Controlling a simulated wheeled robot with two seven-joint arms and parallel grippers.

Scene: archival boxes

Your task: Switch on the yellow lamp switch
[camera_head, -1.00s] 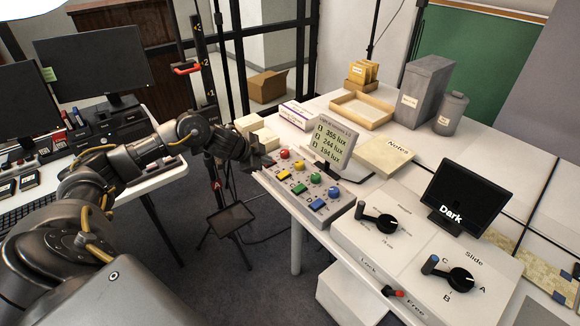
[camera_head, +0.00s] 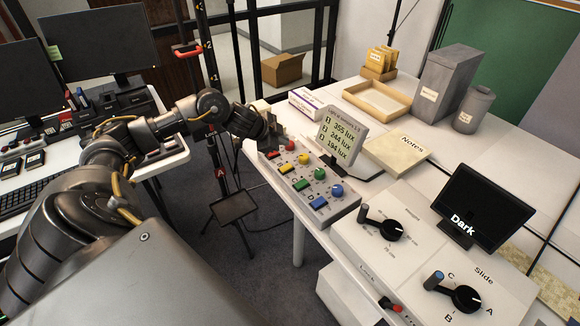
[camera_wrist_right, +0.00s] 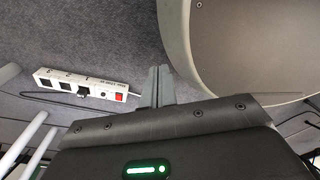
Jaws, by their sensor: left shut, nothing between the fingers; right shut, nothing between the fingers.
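The control panel (camera_head: 345,211) on the white table carries a row of coloured rectangular switches and round knobs. The yellow switch (camera_head: 284,169) is second from the far left end, beside a yellow knob (camera_head: 303,159). The red switch (camera_head: 272,155) is before it, nearer my left gripper. My left gripper (camera_head: 272,141) is shut and empty, just above and behind the red switch end of the panel; I cannot tell if it touches the panel. My right gripper (camera_wrist_right: 157,88) shows only in the right wrist view, shut and empty over the grey floor.
A lux display (camera_head: 341,136) stands behind the panel. Right of it are a dial box (camera_head: 355,238) and a screen reading Dark (camera_head: 478,203). A power strip (camera_wrist_right: 85,84) lies on the floor. A tripod (camera_head: 232,207) stands left of the table.

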